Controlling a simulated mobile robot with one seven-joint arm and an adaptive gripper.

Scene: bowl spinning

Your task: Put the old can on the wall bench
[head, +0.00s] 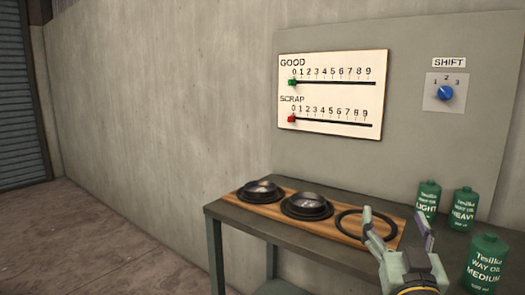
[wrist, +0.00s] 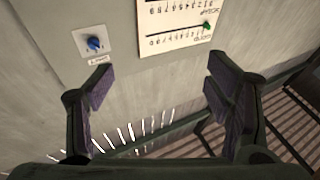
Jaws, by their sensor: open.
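My gripper (head: 397,222) is at the lower right of the head view, in front of the bench, with its fingers spread and nothing between them. In the wrist view my gripper (wrist: 158,85) is also open and empty. A grey bench (head: 285,241) stands against the wall panel. Three green oil cans are at its right: LIGHT (head: 428,200), HEAVY (head: 463,207) and MEDIUM (head: 485,263). I cannot tell which, if any, is the old can. No can shows in the wrist view.
A wooden board (head: 345,238) on the bench has two dark bowls (head: 260,191) (head: 307,206) and an empty black ring (head: 366,225). A GOOD/SCRAP counter board (head: 330,95) and a blue SHIFT knob (head: 445,93) are on the panel. The floor at left (head: 110,240) is clear.

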